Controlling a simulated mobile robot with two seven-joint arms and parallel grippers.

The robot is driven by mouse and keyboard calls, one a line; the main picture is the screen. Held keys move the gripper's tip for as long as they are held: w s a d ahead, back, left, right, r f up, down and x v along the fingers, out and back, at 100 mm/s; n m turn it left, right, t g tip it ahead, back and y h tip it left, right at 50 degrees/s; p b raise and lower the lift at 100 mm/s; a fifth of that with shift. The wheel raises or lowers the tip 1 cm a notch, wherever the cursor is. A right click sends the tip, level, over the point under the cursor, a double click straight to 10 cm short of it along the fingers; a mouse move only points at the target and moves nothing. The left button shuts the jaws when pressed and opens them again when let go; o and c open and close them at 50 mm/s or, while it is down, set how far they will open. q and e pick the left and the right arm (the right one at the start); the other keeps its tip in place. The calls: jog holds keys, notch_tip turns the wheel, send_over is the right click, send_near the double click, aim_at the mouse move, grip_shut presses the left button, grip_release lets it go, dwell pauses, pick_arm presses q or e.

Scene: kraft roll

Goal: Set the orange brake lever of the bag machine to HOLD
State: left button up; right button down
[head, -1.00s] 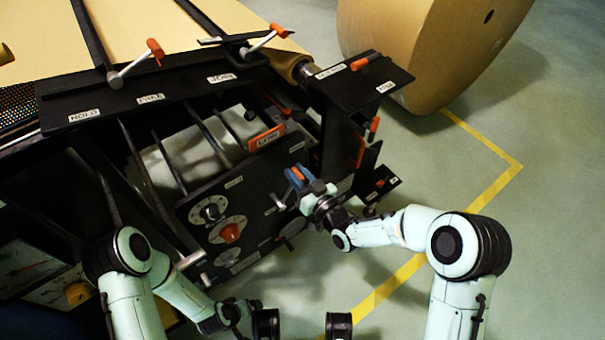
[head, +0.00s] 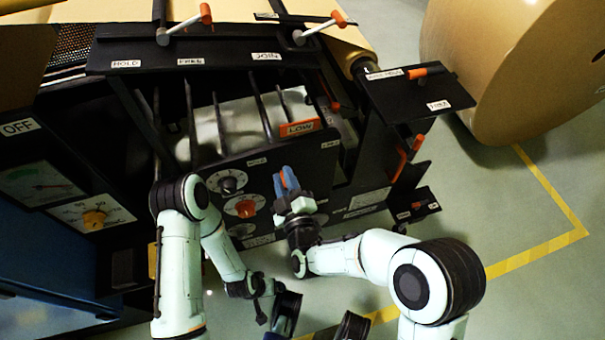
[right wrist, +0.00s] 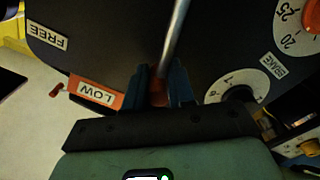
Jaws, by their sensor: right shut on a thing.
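My right gripper (head: 285,182), with blue fingers, is in front of the dark control panel (head: 225,165) of the bag machine. In the right wrist view it is shut on the orange tip of the brake lever (right wrist: 175,45), whose metal rod runs up from between the fingers. A FREE label (right wrist: 48,37) lies left of the lever and a BRAKE label (right wrist: 272,66) right of it. In the head view a small label (head: 257,162), apparently HOLD, is just left of the fingers. My left gripper (head: 262,298) is low in the head view, away from the panel; its fingers are unclear.
An orange LOW plate (head: 299,128) stands above the panel. Dials and a red knob (head: 245,208) are left of my right gripper. Other orange-handled levers (head: 205,14) sit on the upper shelf.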

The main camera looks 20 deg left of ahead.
jog(key=shift+s+a+f+n, duration=0.3)
jog(key=shift+a+n, duration=0.1)
jog(key=shift+n, duration=0.1)
jog(key=shift+s+a+f+n, duration=0.2)
jog(key=shift+s+a+n, duration=0.1)
jog(key=shift+a+n, duration=0.15)
jog(key=shift+s+a+f+n, duration=0.25)
jog(key=shift+a+f+n, duration=0.1)
jog(key=shift+n, duration=0.3)
jog(key=c, duration=1)
grip_release()
jog(key=shift+c, duration=0.2)
